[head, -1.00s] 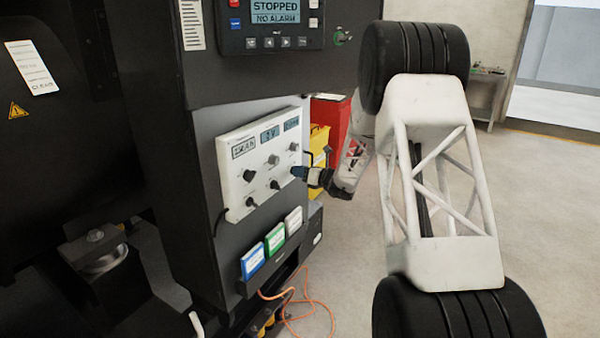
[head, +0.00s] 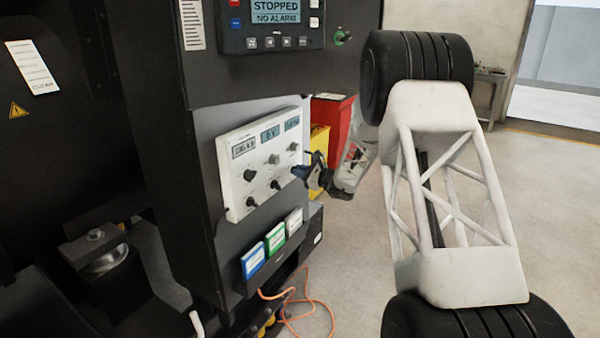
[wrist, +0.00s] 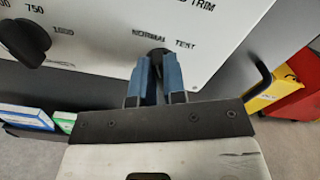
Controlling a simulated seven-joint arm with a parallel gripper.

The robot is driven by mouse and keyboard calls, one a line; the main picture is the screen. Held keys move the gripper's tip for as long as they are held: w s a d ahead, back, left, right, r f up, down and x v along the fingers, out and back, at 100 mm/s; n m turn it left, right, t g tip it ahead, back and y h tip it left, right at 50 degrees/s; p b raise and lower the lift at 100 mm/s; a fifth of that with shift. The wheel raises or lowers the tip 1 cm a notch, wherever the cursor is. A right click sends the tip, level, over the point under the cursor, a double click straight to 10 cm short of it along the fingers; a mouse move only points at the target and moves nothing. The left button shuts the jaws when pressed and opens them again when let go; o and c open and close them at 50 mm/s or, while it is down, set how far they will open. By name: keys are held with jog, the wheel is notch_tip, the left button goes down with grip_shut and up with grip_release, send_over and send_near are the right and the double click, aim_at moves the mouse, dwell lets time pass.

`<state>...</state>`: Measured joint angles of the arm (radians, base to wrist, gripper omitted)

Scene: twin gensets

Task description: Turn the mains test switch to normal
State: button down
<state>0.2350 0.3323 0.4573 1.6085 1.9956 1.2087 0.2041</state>
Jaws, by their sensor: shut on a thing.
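The mains test switch is a small black knob (wrist: 158,51) low on the white control panel (head: 233,190), under the printed words NORMAL on the left and TEST on the right. My gripper (wrist: 156,64) has its blue fingers shut on this knob, one on each side. In the head view my gripper (head: 298,171) reaches the panel's right edge from the right, and the fingers cover the switch. In the wrist view the fingers hide most of the knob, so I cannot tell which word it points to.
Other black knobs (head: 250,175) and small displays (head: 270,133) are on the panel. Blue, green and white boxes (head: 275,238) sit in a rack below. A yellow bin (head: 319,142) and a red cabinet (head: 334,122) stand behind my wrist. An orange cable (head: 325,312) lies on the floor.

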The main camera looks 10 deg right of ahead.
jog(key=shift+n, duration=0.5)
jog(key=c, duration=1.2)
grip_release()
jog(key=shift+v, duration=3.9)
jog(key=shift+r, duration=0.1)
